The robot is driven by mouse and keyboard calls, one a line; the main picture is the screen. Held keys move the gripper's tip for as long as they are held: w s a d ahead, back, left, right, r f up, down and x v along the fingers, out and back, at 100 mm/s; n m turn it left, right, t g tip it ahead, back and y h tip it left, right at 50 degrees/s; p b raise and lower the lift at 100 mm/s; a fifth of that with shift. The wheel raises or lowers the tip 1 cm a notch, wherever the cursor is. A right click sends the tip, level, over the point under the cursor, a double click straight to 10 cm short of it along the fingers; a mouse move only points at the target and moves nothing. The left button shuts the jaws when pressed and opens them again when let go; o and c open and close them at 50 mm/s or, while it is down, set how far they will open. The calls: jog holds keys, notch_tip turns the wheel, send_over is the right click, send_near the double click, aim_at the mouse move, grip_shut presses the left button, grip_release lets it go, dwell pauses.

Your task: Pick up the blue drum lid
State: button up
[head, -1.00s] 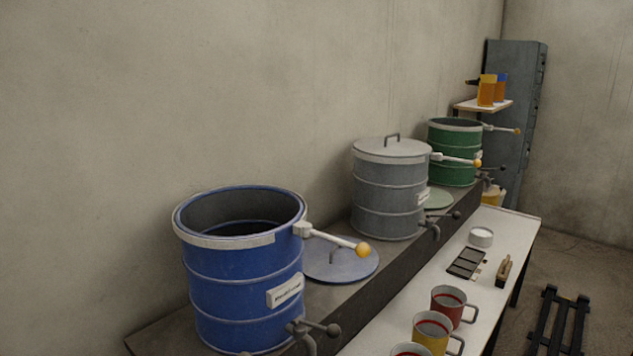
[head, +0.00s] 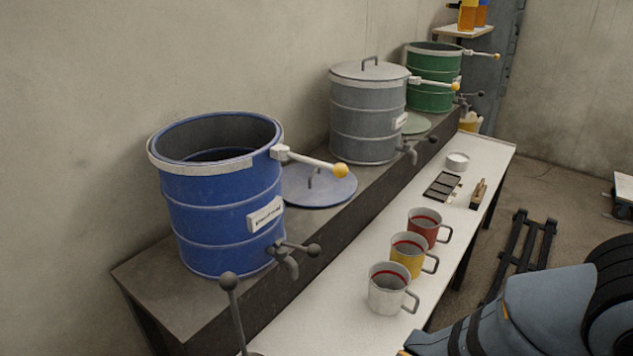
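The blue drum lid (head: 318,187) lies flat on the dark raised shelf, just right of and behind the blue drum. A small upright handle stands at its middle. The drum's clamp lever with a yellow knob passes in front of part of it. The blue drum (head: 222,205) is open at the top, with dark contents inside. My gripper is not in view; only part of my arm shows at the bottom right, well away from the lid.
A grey drum (head: 366,118) with its lid on and an open green drum (head: 432,80) stand farther along the shelf (head: 330,222). A white bench (head: 345,300) in front holds white, yellow and red mugs (head: 423,228). A black rack (head: 522,252) lies on the floor.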

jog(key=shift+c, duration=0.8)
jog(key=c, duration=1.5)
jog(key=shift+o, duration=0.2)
